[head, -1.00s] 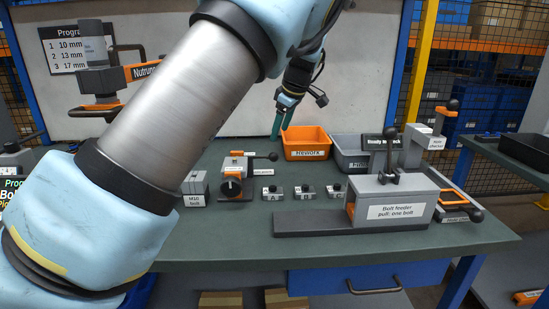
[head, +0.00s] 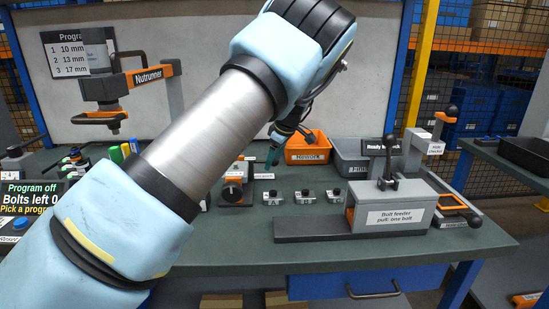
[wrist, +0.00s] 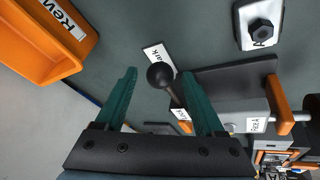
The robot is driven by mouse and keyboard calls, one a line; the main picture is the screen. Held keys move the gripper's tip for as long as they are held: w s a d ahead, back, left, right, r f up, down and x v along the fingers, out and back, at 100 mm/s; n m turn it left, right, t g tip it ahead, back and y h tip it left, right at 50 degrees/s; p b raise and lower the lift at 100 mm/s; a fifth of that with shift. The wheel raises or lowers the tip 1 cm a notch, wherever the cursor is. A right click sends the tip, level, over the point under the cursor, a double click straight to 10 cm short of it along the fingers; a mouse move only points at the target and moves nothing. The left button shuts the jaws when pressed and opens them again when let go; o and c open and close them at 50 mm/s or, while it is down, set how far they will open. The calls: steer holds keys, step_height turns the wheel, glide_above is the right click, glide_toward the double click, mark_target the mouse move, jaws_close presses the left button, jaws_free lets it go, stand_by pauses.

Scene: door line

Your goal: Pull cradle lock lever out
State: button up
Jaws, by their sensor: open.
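The cradle (head: 235,190) stands on the bench, a grey block with orange parts and a black knob. In the wrist view its dark base (wrist: 228,88) and grey block lie at right. A lever with a black ball end (wrist: 160,75), which I take as the cradle lock lever, sticks out from it toward my gripper. My gripper (wrist: 158,73) is open, and the ball appears between its two green fingertips; contact cannot be told. In the head view my gripper (head: 271,158) is at the cradle's back right and hides the lever's ball.
The orange Rework bin (head: 308,149) stands close behind and right of my gripper. Small lettered blocks (head: 304,197) sit right of the cradle. The bolt feeder (head: 395,212) stands farther right. The nutrunner (head: 140,80) hangs at left.

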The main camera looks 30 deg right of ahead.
steer(key=shift+c, duration=0.3)
jaws_close()
stand_by(1.1)
